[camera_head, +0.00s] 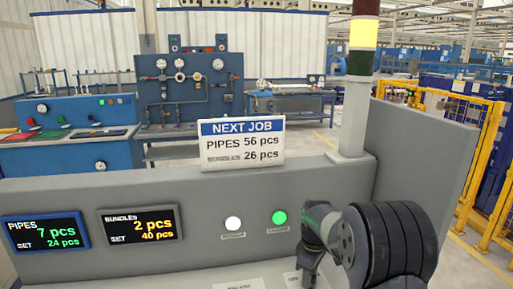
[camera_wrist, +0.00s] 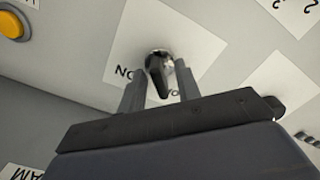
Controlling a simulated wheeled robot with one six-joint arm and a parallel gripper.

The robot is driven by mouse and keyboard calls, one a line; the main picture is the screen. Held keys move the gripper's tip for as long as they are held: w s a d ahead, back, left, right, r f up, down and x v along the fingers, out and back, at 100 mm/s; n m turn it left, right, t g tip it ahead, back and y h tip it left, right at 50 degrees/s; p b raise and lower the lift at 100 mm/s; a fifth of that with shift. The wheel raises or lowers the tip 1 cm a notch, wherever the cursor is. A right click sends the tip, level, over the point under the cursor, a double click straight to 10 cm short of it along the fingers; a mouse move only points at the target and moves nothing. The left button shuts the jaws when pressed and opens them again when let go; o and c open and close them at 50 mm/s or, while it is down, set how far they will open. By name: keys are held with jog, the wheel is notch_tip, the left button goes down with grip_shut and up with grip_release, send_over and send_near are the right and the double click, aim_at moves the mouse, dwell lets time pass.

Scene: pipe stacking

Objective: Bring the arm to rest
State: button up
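My gripper (camera_wrist: 157,82) is open in the wrist view, its two grey fingers standing apart. A dark rotary switch knob (camera_wrist: 157,74) on a light label shows between the fingers, with a visible gap on each side. I cannot tell how far the knob is from the fingertips in depth. In the head view my arm is at the lower right, bent down over the panel (camera_head: 320,188).
A signal pole (camera_head: 352,125) stands near my arm. A yellow button (camera_wrist: 11,25) shows at the wrist view's corner.

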jog(key=m+b, duration=0.1)
jog(key=m, duration=0.5)
jog(key=shift+r, duration=0.15)
jog(key=m+b, duration=0.2)
jog(key=m, duration=0.4)
dwell(0.3)
jog(key=shift+d, duration=0.1)
